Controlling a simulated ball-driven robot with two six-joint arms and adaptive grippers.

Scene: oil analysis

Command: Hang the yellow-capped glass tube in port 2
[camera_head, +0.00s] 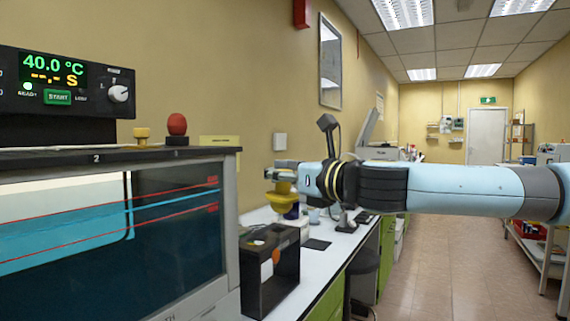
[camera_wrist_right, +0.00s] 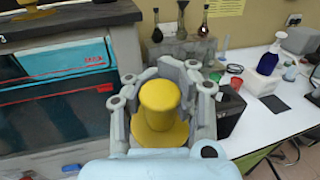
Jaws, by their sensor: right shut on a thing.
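My right gripper (camera_head: 283,172) reaches in from the right and is shut on a yellow cap (camera_head: 279,188), in the air to the right of the bath. The opening of port 2 cannot be made out. My left gripper is not in view.
A small yellow cap (camera_head: 141,134) and a red knob (camera_head: 177,124) stand on the bath top. The control box (camera_head: 66,85) reads 40.0 °C. A black open rack (camera_head: 270,268) sits on the bench beside the bath.

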